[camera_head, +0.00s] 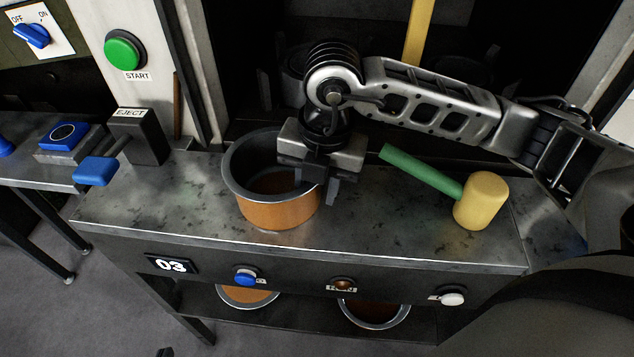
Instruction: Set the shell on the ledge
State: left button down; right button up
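A round pot-like shell (275,215), with a dark grey rim and an orange-copper lower wall, stands upright on the worn metal bench top (400,240). I cannot tell whether its base bears fully on the surface. My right gripper (328,187) comes down from above at the shell's right rim, its fingers at the rim and overlapping the wall in this view. The gripper body hides part of the rim, and whether the fingers are closed on it is unclear. My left gripper is not in view. Which surface is the ledge is not marked.
A mallet with a green handle and yellow head (481,200) lies right of the shell. A lever box marked EJECT (140,135) stands at the left. Two similar round vessels, an orange one (248,298) and a dark one (374,314), show below the front panel. The bench top's front-left is clear.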

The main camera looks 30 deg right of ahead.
jog(key=shift+r, duration=0.1)
jog(key=shift+r, duration=0.2)
notch_tip(320, 180, up, 12)
jog(key=shift+s+d+f, duration=0.2)
jog(key=shift+s+d, duration=0.2)
